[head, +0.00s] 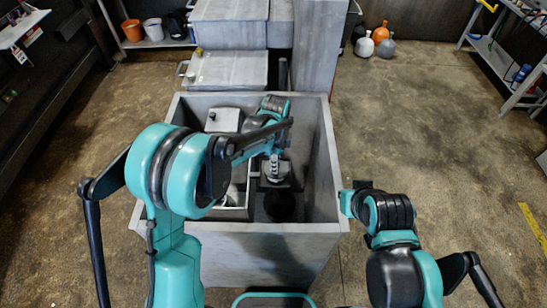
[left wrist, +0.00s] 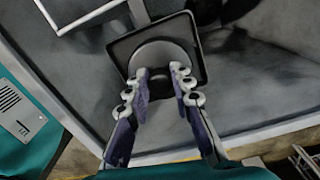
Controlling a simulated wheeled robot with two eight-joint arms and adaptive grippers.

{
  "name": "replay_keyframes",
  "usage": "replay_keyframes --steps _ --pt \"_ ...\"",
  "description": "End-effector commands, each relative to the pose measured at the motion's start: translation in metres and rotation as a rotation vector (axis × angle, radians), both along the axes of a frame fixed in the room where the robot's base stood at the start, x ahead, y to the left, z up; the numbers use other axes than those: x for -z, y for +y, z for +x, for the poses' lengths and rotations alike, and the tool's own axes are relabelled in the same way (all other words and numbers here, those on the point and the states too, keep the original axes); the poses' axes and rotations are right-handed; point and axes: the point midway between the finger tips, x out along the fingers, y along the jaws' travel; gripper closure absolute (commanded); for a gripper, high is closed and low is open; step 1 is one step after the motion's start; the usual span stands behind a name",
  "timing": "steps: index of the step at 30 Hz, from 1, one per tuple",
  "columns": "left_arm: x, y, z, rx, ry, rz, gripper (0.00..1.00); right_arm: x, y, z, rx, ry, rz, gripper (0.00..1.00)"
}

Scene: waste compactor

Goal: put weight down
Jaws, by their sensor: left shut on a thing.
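The weight is a dark square plate with a raised rim and a grey round middle; it shows in the left wrist view (left wrist: 192,30) and, partly hidden, in the head view (head: 290,183). My left gripper (head: 274,166) reaches down inside the grey open-topped compactor box (head: 270,240). In the left wrist view its fingertips (left wrist: 161,78) are closed in on the small knob at the weight's middle. I cannot tell whether the weight touches the floor of the box.
A light metal frame (head: 247,190) and a pale block (head: 224,119) are in the box's left part. A dark round shape (head: 280,206) lies near the front wall. Grey cabinets (head: 229,68) stand behind. A shelf rack (head: 495,62) is at right, with open floor before it.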

Motion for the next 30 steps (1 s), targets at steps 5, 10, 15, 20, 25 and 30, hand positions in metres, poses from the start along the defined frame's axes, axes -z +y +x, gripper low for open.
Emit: replay_keyframes --steps 5,10,15,20,25,30 --pt "0.007 0.000 0.000 0.000 0.000 0.000 1.00 0.000 0.000 0.000 0.000 0.000 0.000 1.00" --pt "0.007 0.000 0.000 0.000 0.000 0.000 1.00 0.000 0.000 0.000 0.000 0.000 0.000 1.00" --pt "0.010 0.000 0.000 0.000 0.000 0.000 0.70 0.003 0.000 0.000 0.000 0.000 0.000 1.00" --pt "0.009 0.000 0.000 0.000 0.000 0.000 0.57 0.002 0.000 0.000 0.000 0.000 0.000 1.00" --pt "0.009 0.000 0.000 0.000 0.000 0.000 0.57 0.002 0.000 0.000 0.000 0.000 0.000 1.00" --pt "-0.003 0.000 0.000 0.000 0.000 0.000 0.57 -0.001 0.000 0.000 0.000 0.000 0.000 1.00"
